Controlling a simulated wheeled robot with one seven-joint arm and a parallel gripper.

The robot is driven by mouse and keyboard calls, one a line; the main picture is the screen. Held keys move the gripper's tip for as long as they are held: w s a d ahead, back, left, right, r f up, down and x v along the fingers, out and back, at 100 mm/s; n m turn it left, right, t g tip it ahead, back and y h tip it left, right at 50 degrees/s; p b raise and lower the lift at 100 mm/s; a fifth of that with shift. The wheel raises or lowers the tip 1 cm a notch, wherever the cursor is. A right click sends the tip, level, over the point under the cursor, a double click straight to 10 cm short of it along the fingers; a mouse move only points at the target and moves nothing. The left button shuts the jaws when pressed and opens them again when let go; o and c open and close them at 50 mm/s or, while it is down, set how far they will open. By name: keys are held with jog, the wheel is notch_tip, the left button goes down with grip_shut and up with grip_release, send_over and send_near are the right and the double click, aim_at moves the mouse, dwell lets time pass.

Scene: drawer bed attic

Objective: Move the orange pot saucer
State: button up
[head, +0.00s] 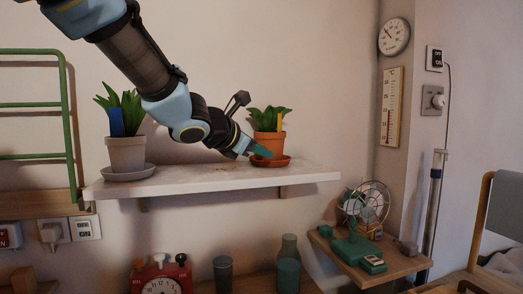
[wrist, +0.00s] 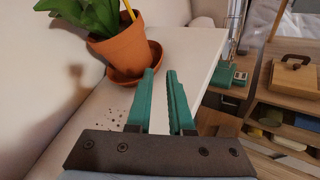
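The orange pot saucer (head: 285,162) sits on the white shelf (head: 220,178) near its right end, under a terracotta pot (head: 268,145) with a green plant and a yellow marker. In the wrist view the saucer (wrist: 122,75) shows below the pot (wrist: 120,50). My gripper (head: 268,153) is at the saucer's near side; its teal fingers (wrist: 162,80) look apart, with a gap showing shelf between them. The left fingertip is close to or over the saucer's rim; I cannot tell whether it touches. Nothing shows held between the fingers.
A grey pot (head: 126,153) on a grey saucer (head: 128,173) stands at the shelf's left end. Dark specks of soil (wrist: 115,117) lie on the shelf beside the fingers. Below right are a fan (head: 367,203) and a wooden side table (head: 385,265).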

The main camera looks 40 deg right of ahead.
aim_at(282, 168)
jog(key=p+x, duration=0.3)
jog(key=x, duration=0.7)
jog(key=shift+d+f, duration=0.1)
jog(key=shift+d, duration=0.1)
jog(key=shift+c, duration=0.2)
grip_shut()
dwell(1.0)
